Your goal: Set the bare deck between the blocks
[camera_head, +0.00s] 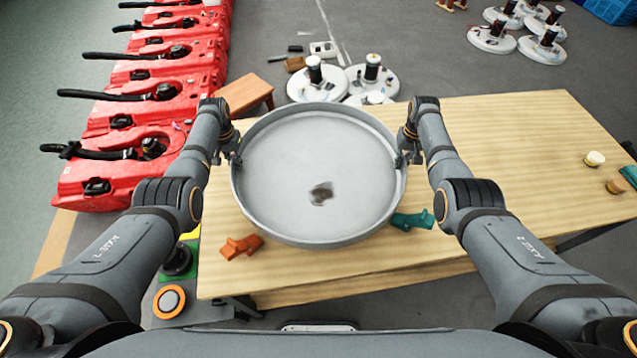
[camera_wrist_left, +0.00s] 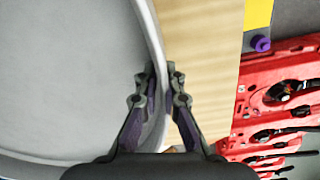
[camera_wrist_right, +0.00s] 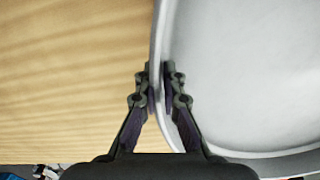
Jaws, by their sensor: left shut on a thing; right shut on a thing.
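The bare deck is a round, shallow grey pan (camera_head: 318,150) with a raised rim and a dark patch on its floor. My left gripper (camera_head: 234,158) is shut on its left rim; the left wrist view shows the fingers (camera_wrist_left: 162,85) on both sides of the wall. My right gripper (camera_head: 404,158) is shut on the right rim, also with a finger on each side (camera_wrist_right: 157,80). An orange block (camera_head: 241,246) lies on the table just outside the deck at front left. A teal block (camera_head: 412,220) lies at front right. I cannot tell the deck's height above the table.
The wooden table (camera_head: 520,150) has free room to the right, with small pieces (camera_head: 594,159) near its right edge. Red tanks (camera_head: 140,150) stand in a row at left. White round units (camera_head: 318,80) stand on the floor behind the table beside a brown stool (camera_head: 247,92).

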